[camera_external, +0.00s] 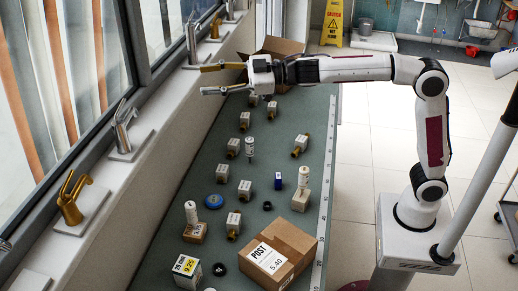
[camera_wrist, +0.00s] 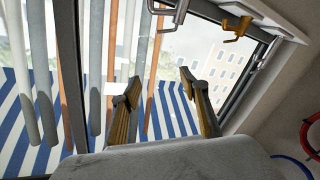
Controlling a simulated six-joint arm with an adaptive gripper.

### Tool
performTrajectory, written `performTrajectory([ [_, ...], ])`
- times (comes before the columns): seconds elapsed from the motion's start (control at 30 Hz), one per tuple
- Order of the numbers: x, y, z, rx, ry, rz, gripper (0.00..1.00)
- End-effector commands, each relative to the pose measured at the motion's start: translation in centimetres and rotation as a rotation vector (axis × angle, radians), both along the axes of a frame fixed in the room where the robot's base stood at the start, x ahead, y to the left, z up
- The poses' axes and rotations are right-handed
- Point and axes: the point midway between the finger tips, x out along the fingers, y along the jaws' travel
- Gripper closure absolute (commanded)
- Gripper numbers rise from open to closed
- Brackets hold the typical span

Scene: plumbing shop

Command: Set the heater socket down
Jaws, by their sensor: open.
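My gripper (camera_external: 226,79) is open in the external view, at the far left of my stretched-out arm, near the window ledge and above the far end of the bench. Its two fingers also show in the wrist view (camera_wrist: 168,98), spread apart with nothing between them, facing the window. Several small pale blocks with brass-coloured ends, such as one block (camera_external: 300,144), lie on the green bench top (camera_external: 262,222). I cannot tell which of these is the heater socket.
A cardboard box marked POST (camera_external: 270,256) stands at the near end of the bench. An open cardboard box (camera_external: 280,46) is behind my gripper. Taps line the ledge, including a brass one (camera_external: 72,198).

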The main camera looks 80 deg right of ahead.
Motion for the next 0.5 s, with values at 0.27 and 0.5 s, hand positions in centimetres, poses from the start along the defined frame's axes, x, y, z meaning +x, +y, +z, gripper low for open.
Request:
performTrajectory([
  [0.27, -5.8, -6.5, -1.1, 0.050, 0.099, -0.213, 0.55],
  [0.5, -12.0, -11.0, -4.6, 0.091, 0.231, -0.365, 0.55],
])
